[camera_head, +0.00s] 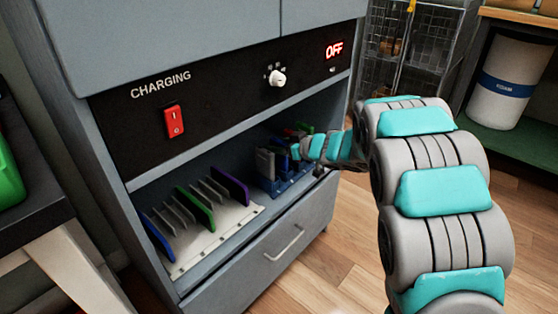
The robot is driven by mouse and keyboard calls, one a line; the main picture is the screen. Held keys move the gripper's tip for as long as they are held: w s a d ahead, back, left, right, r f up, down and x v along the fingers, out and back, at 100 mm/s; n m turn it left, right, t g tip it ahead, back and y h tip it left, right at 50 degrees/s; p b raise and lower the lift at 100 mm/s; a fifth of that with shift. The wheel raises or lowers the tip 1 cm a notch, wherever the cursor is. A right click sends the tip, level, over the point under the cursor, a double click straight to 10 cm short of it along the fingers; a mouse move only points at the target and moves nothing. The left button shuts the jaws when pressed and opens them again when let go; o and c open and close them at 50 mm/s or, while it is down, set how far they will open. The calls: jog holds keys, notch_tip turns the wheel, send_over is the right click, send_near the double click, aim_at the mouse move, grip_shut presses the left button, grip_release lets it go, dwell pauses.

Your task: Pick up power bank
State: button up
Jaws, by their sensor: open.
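My arm reaches in from the right, and my gripper (295,151) is at the opening of the charging bay, over the blue rack (286,184). The gripper is small in the picture and its fingers are hard to make out; it is open. The blue rack holds upright grey and dark slabs (265,163), with red and green pieces behind. I cannot tell which of these is the power bank. My gripper and wrist hide part of the rack, and contact with the slabs cannot be judged.
A white rack (215,238) with grey dividers and blue, green and purple slabs stands left in the bay. Above is a black panel with a red switch (174,121), a knob (277,78) and an OFF display (334,49). A drawer (270,262) is below. Wood floor is clear at right.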

jog(key=shift+x, duration=0.8)
grip_shut()
